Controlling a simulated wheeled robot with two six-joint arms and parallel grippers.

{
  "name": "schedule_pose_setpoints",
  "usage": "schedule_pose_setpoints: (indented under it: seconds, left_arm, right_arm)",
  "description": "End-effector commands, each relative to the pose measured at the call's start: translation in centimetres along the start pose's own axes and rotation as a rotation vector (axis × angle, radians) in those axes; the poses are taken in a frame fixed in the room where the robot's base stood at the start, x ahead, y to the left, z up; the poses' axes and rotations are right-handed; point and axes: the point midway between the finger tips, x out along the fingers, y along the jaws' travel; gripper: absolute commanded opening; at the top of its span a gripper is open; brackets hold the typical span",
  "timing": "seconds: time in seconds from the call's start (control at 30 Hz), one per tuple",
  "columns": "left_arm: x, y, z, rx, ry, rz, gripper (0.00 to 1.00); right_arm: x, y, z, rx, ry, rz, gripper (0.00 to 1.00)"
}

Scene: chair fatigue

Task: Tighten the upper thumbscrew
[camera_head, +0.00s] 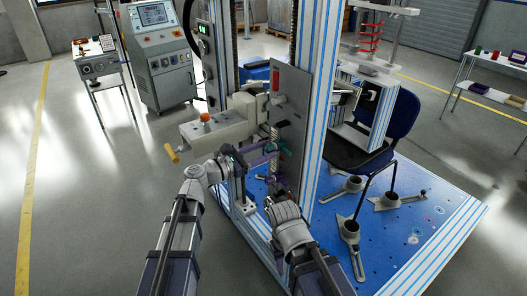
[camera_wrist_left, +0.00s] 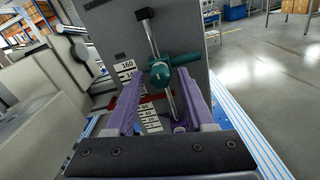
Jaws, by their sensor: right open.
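The upper thumbscrew (camera_wrist_left: 160,73) is a teal knob with a crossbar, in front of a grey upright plate (camera_wrist_left: 110,35). It also shows small and teal in the head view (camera_head: 273,146). My left gripper (camera_head: 268,153) has purple fingers and is open. In the left wrist view, its fingertips stand on either side of the teal knob; I cannot tell whether they touch it. A lower purple knob (camera_wrist_left: 180,127) shows between the fingers, partly hidden. My right gripper (camera_head: 276,200) is open and low beside the blue base, its fingertips hard to make out.
A white scale (camera_wrist_left: 148,118) with black numbers and a red pointer stands behind my left fingers. A blue-striped column (camera_head: 317,110) stands right of the plate. Grey clamps (camera_head: 350,230) lie on the blue base.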

Motion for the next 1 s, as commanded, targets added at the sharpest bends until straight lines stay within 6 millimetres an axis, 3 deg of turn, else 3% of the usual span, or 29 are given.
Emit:
schedule_pose_setpoints:
  seconds: [0.03, 0.47, 1.0]
  left_arm:
    - [-0.01, 0.00, 0.00, 0.000, 0.000, 0.000, 0.47]
    - [-0.02, 0.00, 0.00, 0.000, 0.000, 0.000, 0.00]
    - [-0.02, -0.01, -0.01, 0.063, 0.000, 0.000, 0.00]
  right_arm:
    - [0.00, 0.00, 0.00, 0.000, 0.000, 0.000, 0.47]
    - [0.00, 0.00, 0.00, 0.000, 0.000, 0.000, 0.47]
    - [0.00, 0.00, 0.00, 0.000, 0.000, 0.000, 0.47]
